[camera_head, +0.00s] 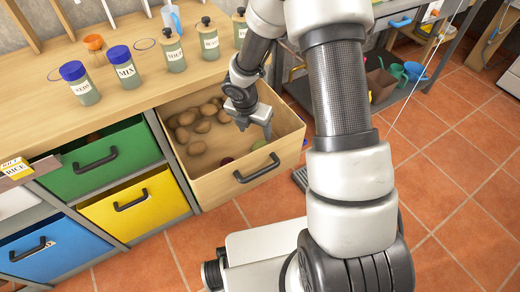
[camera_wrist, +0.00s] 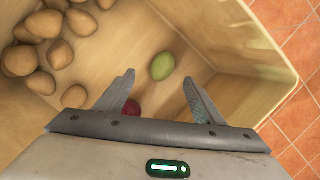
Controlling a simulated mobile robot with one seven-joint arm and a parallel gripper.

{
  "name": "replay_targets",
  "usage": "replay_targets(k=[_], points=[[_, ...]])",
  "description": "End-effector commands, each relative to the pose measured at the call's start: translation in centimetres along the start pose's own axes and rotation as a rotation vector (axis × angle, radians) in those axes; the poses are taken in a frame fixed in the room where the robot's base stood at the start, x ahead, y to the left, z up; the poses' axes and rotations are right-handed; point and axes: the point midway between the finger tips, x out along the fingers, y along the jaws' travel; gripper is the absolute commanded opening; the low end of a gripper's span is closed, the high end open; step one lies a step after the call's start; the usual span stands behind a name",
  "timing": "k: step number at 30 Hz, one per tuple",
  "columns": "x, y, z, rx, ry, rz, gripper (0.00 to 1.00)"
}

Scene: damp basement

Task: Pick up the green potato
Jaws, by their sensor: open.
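The green potato (camera_wrist: 162,66) lies on the floor of the open wooden drawer (camera_head: 208,188), beyond my fingertips and between them in the wrist view. A dark red potato (camera_wrist: 131,108) lies by the left finger, partly hidden by my gripper. Several brown potatoes (camera_head: 203,122) lie towards the back and left of the drawer.
The drawer's walls surround the potatoes, with bare floor around the green one. A wooden counter (camera_head: 130,110) with jars and bottles stands behind. Green (camera_head: 110,150) and yellow (camera_head: 135,204) drawers are to the left. Tiled floor is open at right.

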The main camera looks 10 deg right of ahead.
Motion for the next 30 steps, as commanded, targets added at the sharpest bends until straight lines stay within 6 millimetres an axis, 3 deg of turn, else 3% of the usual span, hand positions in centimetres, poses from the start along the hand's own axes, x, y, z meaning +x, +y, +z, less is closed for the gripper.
replay_targets(k=[1, 3, 14, 22, 30], points=[[1.6, 0.0, -0.2, 0.000, 0.001, -0.001, 0.62], [2.8, 0.0, -0.2, -0.001, 0.001, -0.001, 0.62], [5.2, -0.2, -0.2, 0.001, 0.000, 0.000, 0.62], [9.2, -0.8, -0.6, 0.001, 0.001, -0.001, 0.62], [9.6, -0.8, -0.5, 0.002, 0.000, 0.000, 0.62]])
